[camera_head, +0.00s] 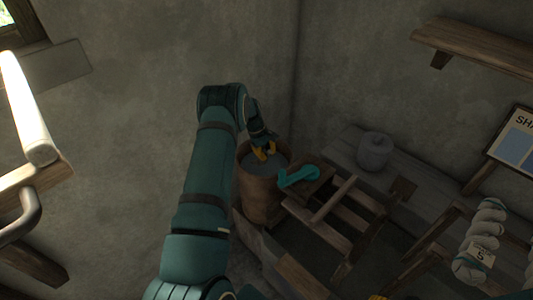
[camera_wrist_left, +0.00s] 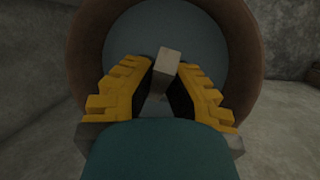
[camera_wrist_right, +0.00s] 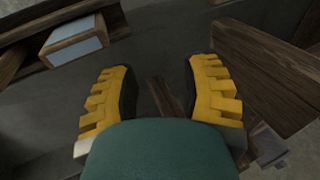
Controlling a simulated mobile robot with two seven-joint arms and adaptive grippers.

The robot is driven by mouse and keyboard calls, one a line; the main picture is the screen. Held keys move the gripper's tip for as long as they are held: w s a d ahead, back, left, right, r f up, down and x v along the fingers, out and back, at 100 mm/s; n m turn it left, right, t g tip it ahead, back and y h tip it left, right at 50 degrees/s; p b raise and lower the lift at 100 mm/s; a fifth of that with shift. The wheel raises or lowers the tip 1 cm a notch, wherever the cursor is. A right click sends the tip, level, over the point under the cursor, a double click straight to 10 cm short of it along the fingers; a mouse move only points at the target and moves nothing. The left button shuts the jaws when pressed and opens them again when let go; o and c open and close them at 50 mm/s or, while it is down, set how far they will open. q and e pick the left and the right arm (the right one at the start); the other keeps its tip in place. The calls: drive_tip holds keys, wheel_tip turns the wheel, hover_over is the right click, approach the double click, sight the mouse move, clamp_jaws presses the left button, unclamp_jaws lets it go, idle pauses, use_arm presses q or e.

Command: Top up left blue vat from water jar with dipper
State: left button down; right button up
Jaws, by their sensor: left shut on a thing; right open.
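My left gripper (camera_head: 264,151) is above the mouth of a round brown jar (camera_head: 258,200) with a flat grey-blue surface inside, which looks like water. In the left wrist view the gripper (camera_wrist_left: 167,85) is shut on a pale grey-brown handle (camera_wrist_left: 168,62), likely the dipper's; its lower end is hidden. The jar's rim (camera_wrist_left: 90,45) surrounds the fingers in that view. My right gripper (camera_wrist_right: 160,95) is open and empty in the right wrist view. In the head view only a bit of yellow shows at the bottom edge. I cannot make out the left blue vat for certain.
A turquoise curved thing (camera_head: 299,177) lies on wood beside the jar. A grey lidded pot (camera_head: 374,151) stands on a bench along the wall. Wooden frames (camera_head: 345,205) fill the lower right. White skeins (camera_head: 482,240) hang at the right. A wood-framed pale blue block (camera_wrist_right: 75,42) is near the right gripper.

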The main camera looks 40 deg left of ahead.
use_arm(q)
drive_tip(key=shift+r, duration=0.15)
use_arm(e)
drive_tip(key=shift+r, duration=0.1)
use_arm(q)
wheel_tip(320, 180, up, 17)
drive_tip(key=p, duration=0.9)
use_arm(e)
wheel_tip(320, 180, up, 9)
drive_tip(key=w, duration=0.1)
drive_tip(key=shift+w+d+t, duration=0.15)
drive_tip(key=shift+w+t, duration=0.15)
drive_tip(key=shift+w, duration=0.05)
